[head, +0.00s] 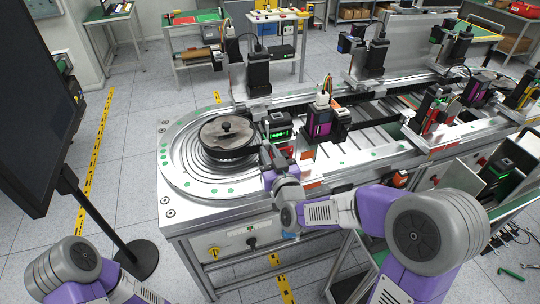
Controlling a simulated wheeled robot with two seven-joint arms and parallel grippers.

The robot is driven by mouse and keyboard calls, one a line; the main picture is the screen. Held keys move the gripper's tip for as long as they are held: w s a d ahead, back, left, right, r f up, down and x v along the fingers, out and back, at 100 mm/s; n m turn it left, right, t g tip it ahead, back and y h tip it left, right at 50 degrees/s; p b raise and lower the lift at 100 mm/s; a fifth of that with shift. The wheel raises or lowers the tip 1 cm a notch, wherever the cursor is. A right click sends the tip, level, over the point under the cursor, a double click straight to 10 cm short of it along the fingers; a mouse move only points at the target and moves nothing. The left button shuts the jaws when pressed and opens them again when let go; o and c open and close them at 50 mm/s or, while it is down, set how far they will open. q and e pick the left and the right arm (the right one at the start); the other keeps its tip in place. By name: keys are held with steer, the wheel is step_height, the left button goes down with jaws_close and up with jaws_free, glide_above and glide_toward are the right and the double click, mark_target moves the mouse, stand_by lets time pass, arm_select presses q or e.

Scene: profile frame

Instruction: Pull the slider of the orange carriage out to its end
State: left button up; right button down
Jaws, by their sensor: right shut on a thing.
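My right gripper (268,157) is at the front edge of the metal conveyor line, just right of the round black turntable part. It is shut on a small part, taken to be the slider, which the fingers and wrist mostly hide. A small orange-red patch (288,152) shows right beside the fingers, below a black device with a green display (278,127). It may belong to the orange carriage; most of the carriage is hidden or too small to make out. My left arm shows at the lower left, but its gripper is out of view.
The conveyor line (185,190) carries a round black part (228,138), a purple-and-black module (318,122) and several upright black units. A monitor (45,100) on a stand is at the left. Loose tools lie on the floor at the right. The floor between monitor and line is free.

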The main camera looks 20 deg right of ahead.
steer(key=c, duration=1)
jaws_free()
steer(key=shift+s, duration=0.5)
steer(key=s+b, duration=0.3)
steer(key=s, duration=0.3)
steer(key=shift+s, duration=0.3)
steer(key=shift+d, duration=0.1)
